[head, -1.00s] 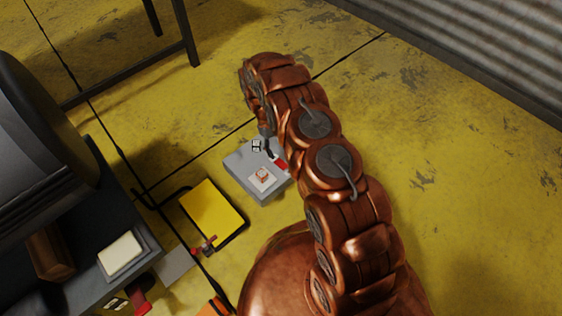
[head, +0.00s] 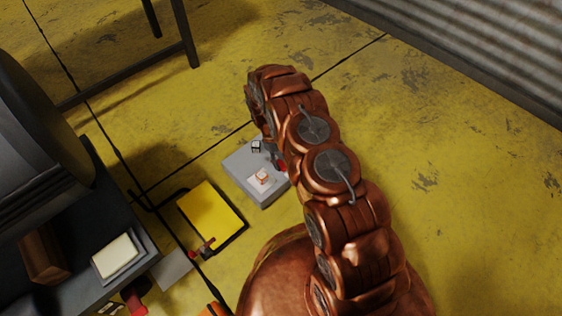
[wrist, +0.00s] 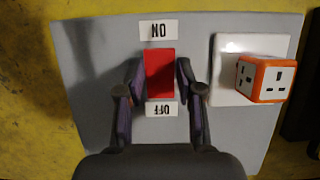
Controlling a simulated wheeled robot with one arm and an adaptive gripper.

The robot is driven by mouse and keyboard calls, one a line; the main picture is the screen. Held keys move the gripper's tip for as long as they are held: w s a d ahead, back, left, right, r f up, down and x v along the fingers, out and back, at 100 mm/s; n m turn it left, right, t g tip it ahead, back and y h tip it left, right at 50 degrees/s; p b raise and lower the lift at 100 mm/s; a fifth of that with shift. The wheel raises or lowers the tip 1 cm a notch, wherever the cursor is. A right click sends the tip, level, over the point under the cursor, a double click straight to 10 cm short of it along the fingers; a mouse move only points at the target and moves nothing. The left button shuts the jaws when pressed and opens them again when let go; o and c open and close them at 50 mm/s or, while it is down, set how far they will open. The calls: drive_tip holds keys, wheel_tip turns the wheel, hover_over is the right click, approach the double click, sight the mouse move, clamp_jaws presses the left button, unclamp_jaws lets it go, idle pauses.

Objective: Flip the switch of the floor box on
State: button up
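The floor box (head: 240,170) is a low grey box on the yellow floor; its top fills most of the wrist view (wrist: 85,60). Its red rocker switch (wrist: 159,75) lies between an ON label (wrist: 158,30) at the picture's top and an upside-down OFF label (wrist: 161,109) below. My gripper (wrist: 160,70) is open, with one finger on each side of the switch, close to its edges. I cannot tell whether the fingers touch it. In the head view only a bit of the red switch (head: 282,168) shows, and my arm hides the fingers.
An orange and white plug cube (wrist: 265,79) sits on a white socket plate (wrist: 228,48) right of the switch. A yellow panel (head: 211,211) lies near the box. A dark bench (head: 75,255) stands at left. The floor to the right is clear.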

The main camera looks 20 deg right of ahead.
clamp_jaws()
drive_tip(key=shift+r, duration=0.1)
drive_tip(key=shift+p, duration=0.5)
drive_tip(key=shift+s+r+t+p, duration=0.1)
drive_tip(key=shift+t+p, duration=0.2)
drive_tip(key=shift+p, duration=0.05)
drive_tip(key=shift+s+d+t+y+p, duration=0.2)
drive_tip(key=shift+t+y+p, duration=0.35)
drive_tip(key=shift+p, duration=0.5)
drive_tip(key=shift+t+p, duration=0.3)
drive_tip(key=shift+t, duration=0.05)
drive_tip(key=shift+f, duration=0.25)
